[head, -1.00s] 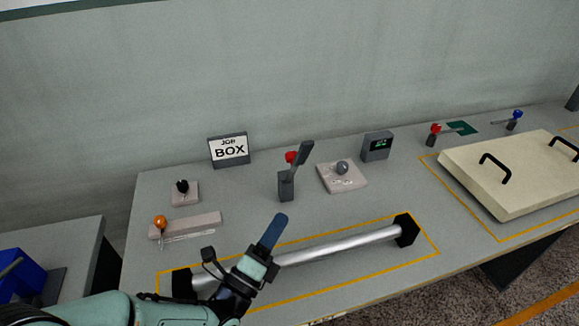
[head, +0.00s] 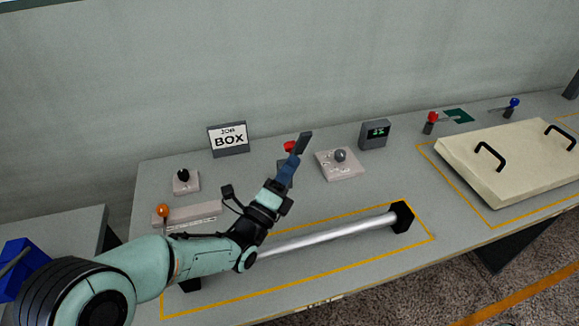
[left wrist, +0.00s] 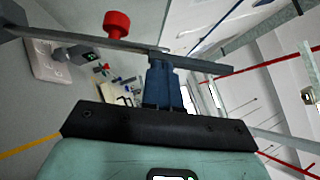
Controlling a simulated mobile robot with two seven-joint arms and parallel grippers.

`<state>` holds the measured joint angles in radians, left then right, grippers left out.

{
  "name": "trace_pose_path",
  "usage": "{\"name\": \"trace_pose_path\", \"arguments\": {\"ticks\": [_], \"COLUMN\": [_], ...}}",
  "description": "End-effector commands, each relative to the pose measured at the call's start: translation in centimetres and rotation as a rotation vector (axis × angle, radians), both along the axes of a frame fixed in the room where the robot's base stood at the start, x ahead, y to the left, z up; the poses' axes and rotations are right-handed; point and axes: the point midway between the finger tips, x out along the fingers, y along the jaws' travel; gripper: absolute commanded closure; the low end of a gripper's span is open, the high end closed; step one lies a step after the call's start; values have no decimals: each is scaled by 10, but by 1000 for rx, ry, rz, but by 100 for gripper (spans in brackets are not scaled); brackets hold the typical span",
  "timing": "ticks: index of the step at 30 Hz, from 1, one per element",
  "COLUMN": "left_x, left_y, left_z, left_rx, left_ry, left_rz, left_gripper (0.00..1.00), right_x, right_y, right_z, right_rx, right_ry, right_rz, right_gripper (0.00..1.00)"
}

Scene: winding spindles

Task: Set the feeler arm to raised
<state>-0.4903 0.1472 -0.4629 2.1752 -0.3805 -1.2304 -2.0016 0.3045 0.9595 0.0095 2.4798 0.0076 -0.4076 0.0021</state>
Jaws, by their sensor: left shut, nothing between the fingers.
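What looks like the feeler arm (head: 305,143) is a dark grey bar with a red knob (head: 290,147), tilted up to the right on a small grey post behind the steel spindle (head: 330,236). The arm (left wrist: 120,43) and red knob (left wrist: 117,23) also show close up in the left wrist view. My left gripper (head: 289,166) is shut with nothing held. Its blue fingers reach the arm's near side and hide most of the post; their tips (left wrist: 160,62) look to be at or touching the bar. My right gripper is not in view.
Behind the spindle are a block with a grey ball knob (head: 340,156), a display box (head: 374,135), a sign (head: 229,140), a black-knob block (head: 184,182) and an orange-knob lever (head: 163,211). A cream cover with handles (head: 500,185) lies at right.

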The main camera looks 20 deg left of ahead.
Motion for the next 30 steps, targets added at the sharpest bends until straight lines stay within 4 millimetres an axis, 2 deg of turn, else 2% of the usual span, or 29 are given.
{"name": "trace_pose_path", "arguments": {"ticks": [5, 12, 30], "left_x": [4, 24, 29], "left_y": [3, 17, 19], "left_z": [6, 25, 23], "left_rx": [-16, -101, -123], "left_ry": [23, 147, 181], "left_rz": [1, 1, 0], "left_gripper": [100, 100, 100], "right_x": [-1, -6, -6], "right_y": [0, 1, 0], "right_z": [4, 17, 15], "right_rx": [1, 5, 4], "right_ry": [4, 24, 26], "right_rz": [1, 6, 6], "right_gripper": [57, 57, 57]}}
